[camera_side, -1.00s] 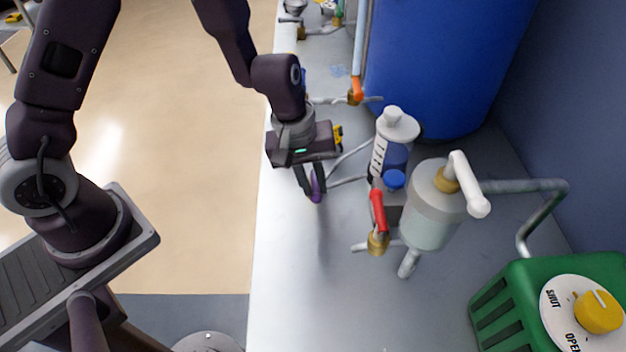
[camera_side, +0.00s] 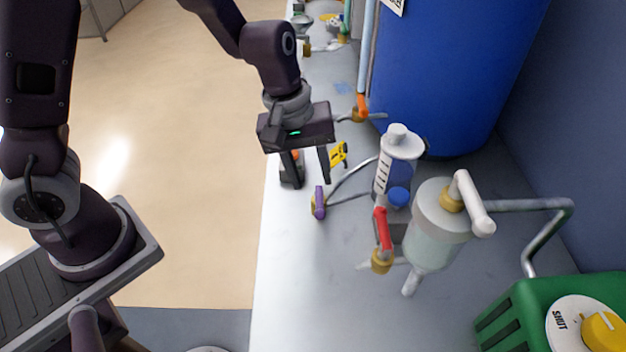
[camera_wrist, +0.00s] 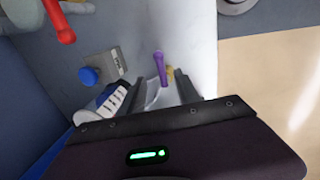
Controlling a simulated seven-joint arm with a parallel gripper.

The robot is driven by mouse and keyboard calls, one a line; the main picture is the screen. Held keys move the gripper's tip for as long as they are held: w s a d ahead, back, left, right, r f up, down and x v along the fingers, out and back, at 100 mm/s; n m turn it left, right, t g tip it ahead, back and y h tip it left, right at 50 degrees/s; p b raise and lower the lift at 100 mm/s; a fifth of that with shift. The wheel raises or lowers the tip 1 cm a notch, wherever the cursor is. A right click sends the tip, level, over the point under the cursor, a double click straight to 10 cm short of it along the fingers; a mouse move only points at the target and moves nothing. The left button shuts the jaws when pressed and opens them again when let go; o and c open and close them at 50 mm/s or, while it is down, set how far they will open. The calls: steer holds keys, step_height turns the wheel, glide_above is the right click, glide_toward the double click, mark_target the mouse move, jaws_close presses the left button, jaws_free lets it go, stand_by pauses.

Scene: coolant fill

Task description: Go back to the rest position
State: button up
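My gripper (camera_side: 310,166) is open and empty above the near part of the metal bench. Its two fingers are apart, and the wrist view shows the same open fingers (camera_wrist: 176,95). A purple-handled valve (camera_side: 319,203) is on the bench just below and in front of the fingertips, apart from them. In the wrist view the purple handle (camera_wrist: 160,68) lies just beyond the fingers. A clear hose runs from this valve toward the white graduated bottle (camera_side: 396,165).
A red-handled valve (camera_side: 383,230) and a clear filter cylinder (camera_side: 440,225) with a white handle stand to the right. A blue drum (camera_side: 445,80) stands behind. A green box (camera_side: 520,310) with a yellow dial (camera_side: 604,333) is front right. A yellow item (camera_side: 339,154) is behind the gripper. The front bench is clear.

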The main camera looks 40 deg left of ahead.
steer(key=shift+r, duration=0.1)
steer(key=s+a+r+m+t, duration=0.1)
steer(key=s+a+r+m, duration=0.15)
steer(key=s+r, duration=0.4)
steer(key=s+a+r+m+t, duration=0.15)
steer(key=s+r+m, duration=0.25)
steer(key=r, duration=0.5)
steer(key=s+a+r+m+t+y, duration=0.1)
steer(key=s+a, duration=0.3)
steer(key=s, duration=0.4)
steer(key=shift+a+r+m+y, duration=0.3)
steer(key=shift+a+m, duration=0.1)
steer(key=shift+m, duration=0.45)
steer(key=shift+t, duration=0.25)
